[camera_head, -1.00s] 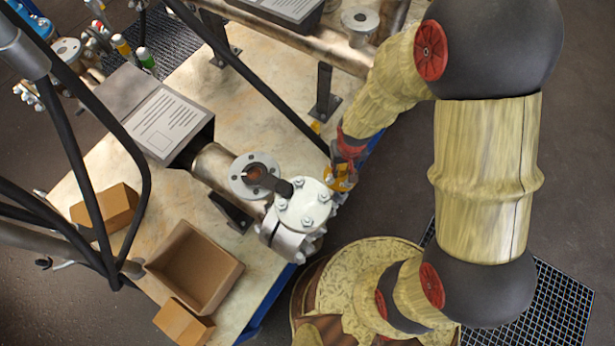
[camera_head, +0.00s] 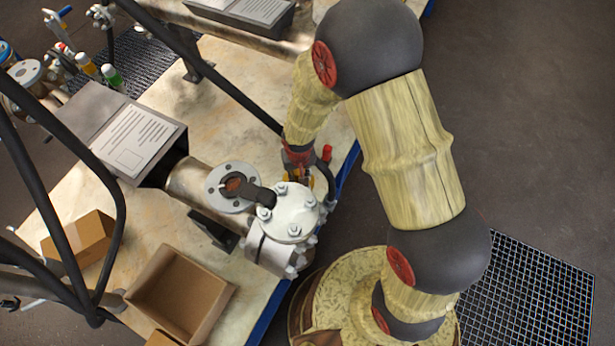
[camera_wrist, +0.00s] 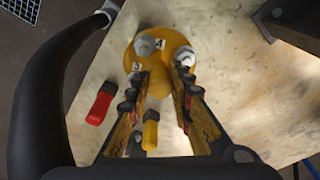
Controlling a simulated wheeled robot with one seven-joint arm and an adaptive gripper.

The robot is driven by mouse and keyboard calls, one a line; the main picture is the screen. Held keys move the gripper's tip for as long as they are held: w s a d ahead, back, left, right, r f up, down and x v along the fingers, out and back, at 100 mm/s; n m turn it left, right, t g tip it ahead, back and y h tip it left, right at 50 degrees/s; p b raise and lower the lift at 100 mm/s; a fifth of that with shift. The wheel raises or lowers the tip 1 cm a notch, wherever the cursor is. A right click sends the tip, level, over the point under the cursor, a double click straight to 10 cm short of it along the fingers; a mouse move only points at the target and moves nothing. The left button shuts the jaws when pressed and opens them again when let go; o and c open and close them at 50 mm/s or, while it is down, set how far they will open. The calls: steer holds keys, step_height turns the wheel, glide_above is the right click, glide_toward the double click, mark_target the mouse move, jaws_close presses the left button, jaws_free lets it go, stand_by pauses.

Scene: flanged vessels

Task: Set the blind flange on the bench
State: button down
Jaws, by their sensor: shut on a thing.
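The blind flange (camera_wrist: 164,46) is a yellow disc with a central stem, marked with characters and showing silver bolt heads. In the wrist view my gripper (camera_wrist: 165,85) is shut on its stem, with one finger on each side. The bench (camera_wrist: 95,75) top lies behind the flange; whether they touch cannot be told. In the head view my gripper (camera_head: 299,176) points down over the bench (camera_head: 160,215) near its right edge, just behind the white bolted vessel cover. Only a little yellow shows there, and most of the flange is hidden.
The white flanged vessel (camera_head: 293,212) and an open grey pipe flange (camera_head: 229,185) stand close by. Red (camera_wrist: 100,103) and yellow (camera_wrist: 150,130) capped items are near the fingers. Cardboard boxes (camera_head: 180,290) occupy the front left. Bare bench lies behind the pipe.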

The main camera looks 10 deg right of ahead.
steer(key=shift+w+a+f+b, duration=0.2)
steer(key=shift+w+a+f, duration=0.2)
steer(key=shift+f, duration=0.2)
steer(key=shift+w+a+f+b, duration=0.2)
steer(key=shift+w+a+f, duration=0.05)
steer(key=shift+w+f, duration=0.3)
steer(key=shift+w+a+f+b, duration=0.1)
steer(key=shift+f+b, duration=0.85)
steer(key=shift+f, duration=0.65)
steer(key=shift+f, duration=0.15)
steer(key=c, duration=1.7)
jaws_free()
steer(key=shift+f, duration=0.1)
steer(key=shift+o, duration=0.6)
